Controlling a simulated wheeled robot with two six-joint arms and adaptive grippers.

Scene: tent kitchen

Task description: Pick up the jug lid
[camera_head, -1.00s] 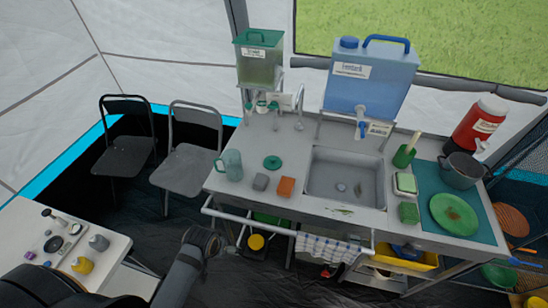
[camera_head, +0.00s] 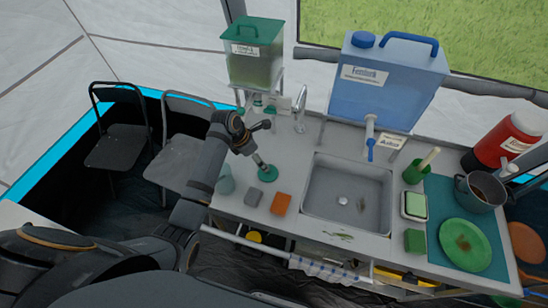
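The jug lid (camera_head: 269,176) is a small round green disc on the metal counter, left of the sink, in the head view. My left arm reaches over the counter from the left. My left gripper (camera_head: 261,164) points down at the lid, its tip at or just above the lid's upper left edge and partly covering it. Whether it touches the lid, and whether its fingers are apart or closed, is not clear. The pale teal jug (camera_head: 227,184) stands left of the lid, partly hidden by my arm. My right gripper is out of view.
A grey sponge (camera_head: 253,197) and an orange sponge (camera_head: 281,203) lie in front of the lid. The sink (camera_head: 347,170) is to the right. A green-lidded dispenser (camera_head: 253,65) and a blue water container (camera_head: 385,85) stand behind. Chairs (camera_head: 120,150) are at the left.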

